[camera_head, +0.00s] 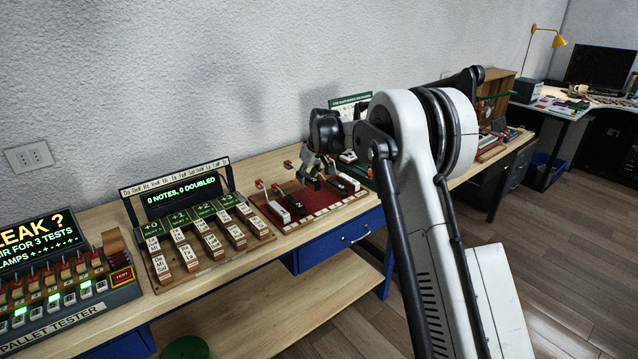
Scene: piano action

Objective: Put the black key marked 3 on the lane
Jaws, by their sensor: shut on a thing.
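The red board (306,207) with its lanes lies on the wooden bench, and a row of pale squares runs along its front edge. My gripper (319,170) is above the back part of the board, pointing down. It is shut on a small black piece (313,183), which looks like a black key. No number can be read on it, and I cannot tell whether it touches the board. Another black key (334,184) lies just to its right. White keys lie on the board at the left (279,212) and at the right (347,181).
Small red-topped pegs (277,188) stand at the board's back left. A note rack with a green-lit display (181,190) stands to the left, and the pallet tester (60,290) is farther left. My arm hides much of the bench to the right.

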